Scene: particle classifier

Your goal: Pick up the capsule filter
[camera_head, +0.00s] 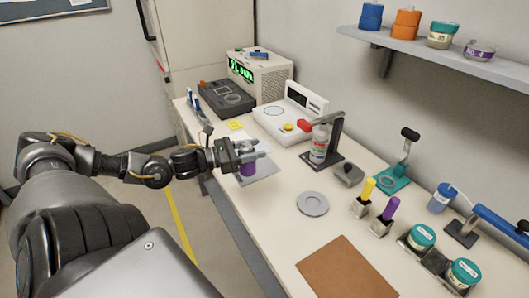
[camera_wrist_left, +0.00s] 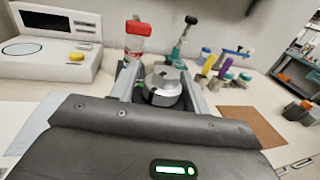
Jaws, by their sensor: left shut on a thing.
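The capsule filter (camera_head: 248,167) shows a purple lower body under my left gripper (camera_head: 246,151) in the head view. In the left wrist view the filter's rounded silver top (camera_wrist_left: 163,85) sits between the two fingers of the left gripper (camera_wrist_left: 161,92). The fingers are shut on it from both sides. It looks upright, over or on a flat grey plate (camera_head: 266,172) near the bench's left edge; I cannot tell whether its base touches the plate. Its lower part is partly hidden by the fingers. My right gripper is not in view.
A white instrument (camera_head: 288,124) stands behind the gripper. A red-capped bottle (camera_head: 319,146) on a stand is to its right. A grey disc (camera_head: 312,204), yellow and purple-handled tools and a brown mat (camera_head: 345,270) lie nearer. The bench (camera_head: 270,210) is clear just in front of the plate.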

